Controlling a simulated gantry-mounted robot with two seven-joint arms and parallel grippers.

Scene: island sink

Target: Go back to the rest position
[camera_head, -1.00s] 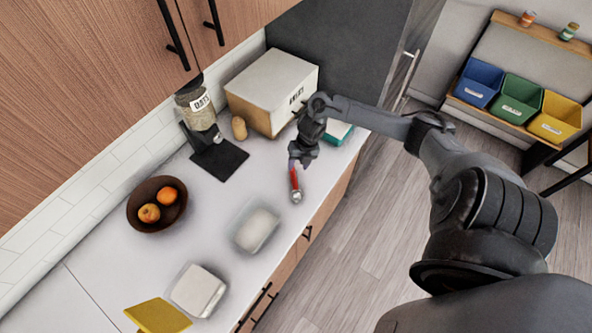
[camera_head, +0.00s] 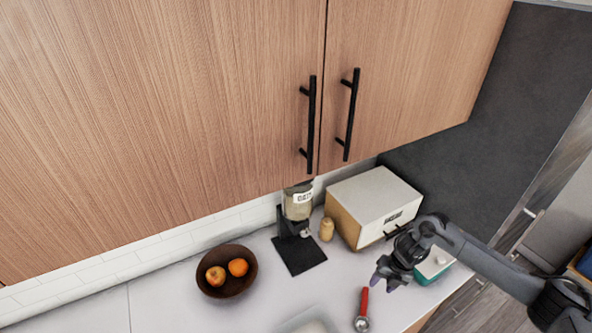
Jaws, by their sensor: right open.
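My right gripper (camera_head: 389,279) is above the counter near its right end, with its arm coming in from the right. It is open and empty. A red-handled scoop (camera_head: 364,304) lies on the counter just below and left of it in the picture, apart from the fingers. My left gripper is out of view.
A bread box (camera_head: 372,207), a wooden shaker (camera_head: 327,229) and an oats dispenser (camera_head: 297,205) stand along the wall. A dark bowl (camera_head: 232,286) holds fruit. A teal container (camera_head: 434,265) sits behind my right gripper. Wooden cabinets (camera_head: 200,110) hang above.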

